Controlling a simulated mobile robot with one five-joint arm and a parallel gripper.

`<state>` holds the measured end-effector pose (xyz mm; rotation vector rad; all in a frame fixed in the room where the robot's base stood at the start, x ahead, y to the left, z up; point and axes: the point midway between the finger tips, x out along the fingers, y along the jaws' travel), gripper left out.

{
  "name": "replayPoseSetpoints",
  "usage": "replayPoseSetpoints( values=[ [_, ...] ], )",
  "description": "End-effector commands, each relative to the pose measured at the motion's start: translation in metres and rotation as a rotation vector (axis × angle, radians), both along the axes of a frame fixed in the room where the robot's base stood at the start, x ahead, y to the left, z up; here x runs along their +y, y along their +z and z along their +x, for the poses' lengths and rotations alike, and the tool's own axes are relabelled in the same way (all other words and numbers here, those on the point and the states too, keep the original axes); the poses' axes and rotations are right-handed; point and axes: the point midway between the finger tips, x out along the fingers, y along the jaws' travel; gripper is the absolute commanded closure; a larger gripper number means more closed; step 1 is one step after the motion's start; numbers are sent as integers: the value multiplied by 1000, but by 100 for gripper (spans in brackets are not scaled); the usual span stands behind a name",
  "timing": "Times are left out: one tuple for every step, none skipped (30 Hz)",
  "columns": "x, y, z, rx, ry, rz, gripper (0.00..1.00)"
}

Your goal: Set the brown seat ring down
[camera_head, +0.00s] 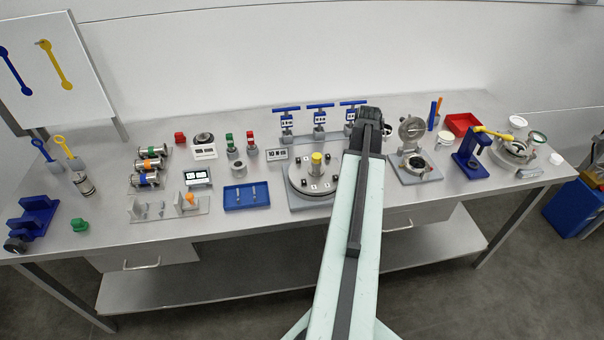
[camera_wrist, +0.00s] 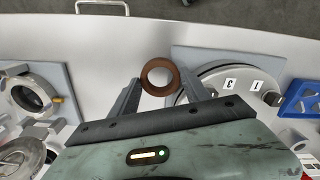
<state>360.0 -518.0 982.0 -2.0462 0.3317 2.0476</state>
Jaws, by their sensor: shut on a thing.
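The brown seat ring (camera_wrist: 160,77) shows in the wrist view as a flat brown ring with an open centre. My gripper (camera_wrist: 157,85) is shut on it, with one finger on each side of the ring. Bare grey bench top shows around and through the ring. I cannot tell how high the ring is above the bench. In the head view my gripper (camera_head: 370,115) is over the bench between the round dial plate and the open-lidded fixture. The ring is hidden there behind my arm.
The round dial plate (camera_head: 312,187) stands left of my arm, and the open-lidded fixture (camera_head: 414,165) right of it. A strip of bench between them looks clear. Blue T-handled valves (camera_head: 320,118) stand behind.

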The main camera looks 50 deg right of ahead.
Motion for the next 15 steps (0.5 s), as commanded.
replayPoseSetpoints(
  values=[
    [1, 3, -12, 0, -29, 0, 85],
    [1, 4, -21, 0, -54, 0, 85],
    [2, 7, -34, 0, -93, 0, 85],
    [3, 8, -44, 0, -125, 0, 85],
    [4, 10, -53, 0, -155, 0, 85],
    [5, 12, -66, 0, -197, 0, 85],
    [6, 13, -75, 0, -226, 0, 85],
    [7, 14, -82, 0, -253, 0, 85],
    [8, 15, -90, 0, -280, 0, 85],
    [8, 15, -94, 0, -296, 0, 85],
    [8, 15, -96, 0, -305, 0, 85],
    [7, 15, -97, 0, -310, 0, 85],
    [6, 14, -96, 0, -311, 0, 85],
    [4, 14, -95, 0, -311, 0, 85],
    [0, 13, -91, 0, -310, 0, 85]
  ],
)
